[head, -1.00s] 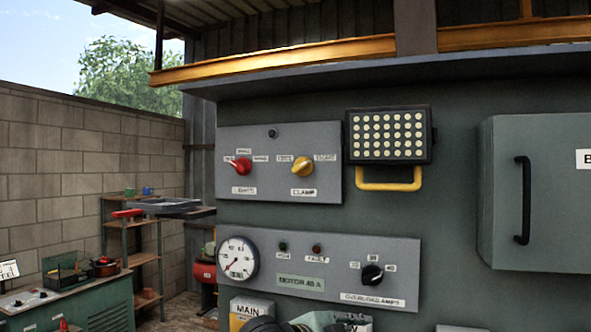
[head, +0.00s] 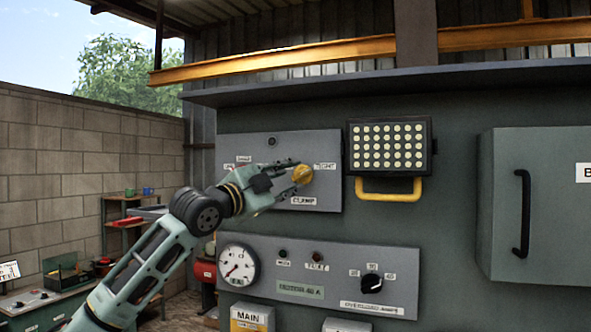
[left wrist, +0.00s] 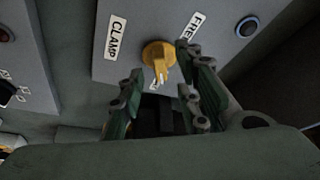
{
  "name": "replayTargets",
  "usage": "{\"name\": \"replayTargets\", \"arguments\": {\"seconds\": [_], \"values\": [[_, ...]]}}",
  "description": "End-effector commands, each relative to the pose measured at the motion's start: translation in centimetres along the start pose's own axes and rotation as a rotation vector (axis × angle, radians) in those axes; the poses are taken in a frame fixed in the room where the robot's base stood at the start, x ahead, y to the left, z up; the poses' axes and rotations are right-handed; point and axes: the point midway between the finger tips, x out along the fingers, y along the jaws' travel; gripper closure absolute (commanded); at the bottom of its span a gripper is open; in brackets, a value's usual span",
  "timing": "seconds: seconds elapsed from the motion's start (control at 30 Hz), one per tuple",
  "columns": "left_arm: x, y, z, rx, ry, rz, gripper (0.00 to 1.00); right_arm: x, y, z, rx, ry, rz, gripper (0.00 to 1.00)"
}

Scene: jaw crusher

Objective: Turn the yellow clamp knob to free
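The yellow clamp knob (head: 302,175) is on the grey upper panel (head: 322,150), above the CLAMP label (head: 303,202) and left of the TIGHT label (head: 325,166). My left gripper (head: 290,175) reaches it from the left, partly covering it. In the left wrist view the open fingers (left wrist: 160,82) stand apart with the knob (left wrist: 158,54) just beyond and between their tips; contact cannot be told. The knob's pale-marked end points away from the FREE label (left wrist: 194,26). My right gripper is not in view.
A lamp panel (head: 388,144) with a yellow handle (head: 388,194) is right of the knob. A gauge (head: 238,266) and black selector (head: 371,284) sit below. A grey cabinet door (head: 545,210) stands out at right.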

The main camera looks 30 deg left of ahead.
Motion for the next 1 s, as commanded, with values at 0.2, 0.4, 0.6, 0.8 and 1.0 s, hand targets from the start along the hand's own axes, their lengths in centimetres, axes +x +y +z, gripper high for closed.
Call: {"name": "replayTargets", "arguments": {"seconds": [0.2, 0.4, 0.6, 0.8, 1.0], "values": [[2.5, -0.1, -0.1, -0.002, 0.000, 0.002, 0.69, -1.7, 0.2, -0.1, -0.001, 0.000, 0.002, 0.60], [2.9, 0.1, 0.0, 0.000, -0.001, 0.000, 0.69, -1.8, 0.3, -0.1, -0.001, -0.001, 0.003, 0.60], [2.9, 0.1, 0.0, 0.000, -0.001, 0.001, 0.74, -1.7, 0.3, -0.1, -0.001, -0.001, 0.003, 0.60], [2.9, 0.1, 0.0, 0.000, -0.001, 0.001, 0.92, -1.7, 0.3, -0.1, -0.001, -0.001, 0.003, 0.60], [2.9, 0.1, 0.0, 0.000, -0.001, 0.001, 1.00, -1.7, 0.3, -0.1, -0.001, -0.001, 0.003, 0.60]]}}
